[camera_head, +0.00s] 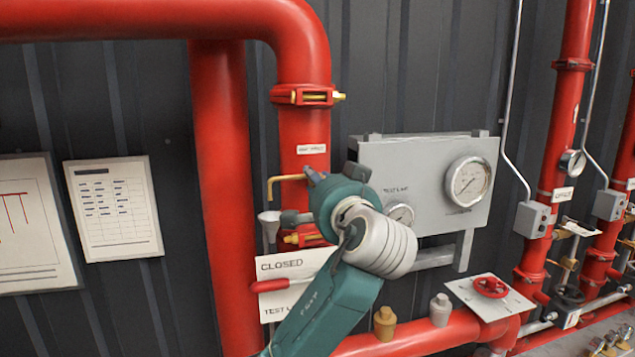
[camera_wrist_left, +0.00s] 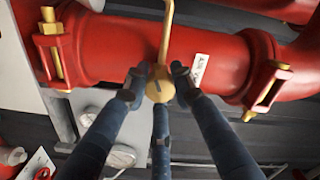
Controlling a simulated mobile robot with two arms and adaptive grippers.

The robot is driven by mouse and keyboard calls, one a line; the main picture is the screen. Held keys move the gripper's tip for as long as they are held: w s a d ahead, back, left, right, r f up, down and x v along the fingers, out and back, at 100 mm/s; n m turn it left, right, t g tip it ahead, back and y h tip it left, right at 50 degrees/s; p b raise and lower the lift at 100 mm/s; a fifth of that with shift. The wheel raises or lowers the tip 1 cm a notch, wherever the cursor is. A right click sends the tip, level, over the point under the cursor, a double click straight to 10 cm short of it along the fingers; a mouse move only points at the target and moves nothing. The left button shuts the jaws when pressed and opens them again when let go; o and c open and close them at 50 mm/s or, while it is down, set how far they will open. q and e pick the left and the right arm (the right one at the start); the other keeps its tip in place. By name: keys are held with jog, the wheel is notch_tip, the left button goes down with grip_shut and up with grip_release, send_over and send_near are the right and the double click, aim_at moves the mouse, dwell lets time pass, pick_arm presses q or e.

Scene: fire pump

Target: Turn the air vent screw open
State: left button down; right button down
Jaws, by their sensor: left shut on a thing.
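The air vent screw (camera_wrist_left: 159,88) is a brass, round-headed fitting with a slot, on the red pipe (camera_wrist_left: 115,48) in the left wrist view. A thin bent brass tube (camera_wrist_left: 166,30) runs from it and also shows in the head view (camera_head: 284,179). My left gripper (camera_wrist_left: 158,80) has its dark fingers closed around the screw head, two at the sides and one below. In the head view my left gripper (camera_head: 312,178) is at the upright red pipe (camera_head: 303,128), and my wrist hides the screw. My right gripper is in neither view.
A grey gauge panel (camera_head: 430,150) stands close to the right of my wrist. A "CLOSED" sign (camera_head: 285,265) is below it, and a grey funnel (camera_head: 269,217) is under the tube's end. A red handwheel (camera_head: 490,287) is at the lower right.

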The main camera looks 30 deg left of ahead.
pick_arm(q)
jog(key=shift+f+n+b, duration=0.2)
jog(key=shift+n+b, duration=0.3)
jog(key=shift+b, duration=0.2)
jog(key=shift+r, duration=0.2)
jog(key=c, duration=1.4)
grip_release()
jog(key=shift+c, duration=0.2)
jog(key=shift+s+d, duration=0.1)
jog(key=shift+d, duration=0.05)
jog(key=v, duration=1.1)
jog(key=shift+s+d, duration=0.25)
jog(key=shift+d, duration=0.05)
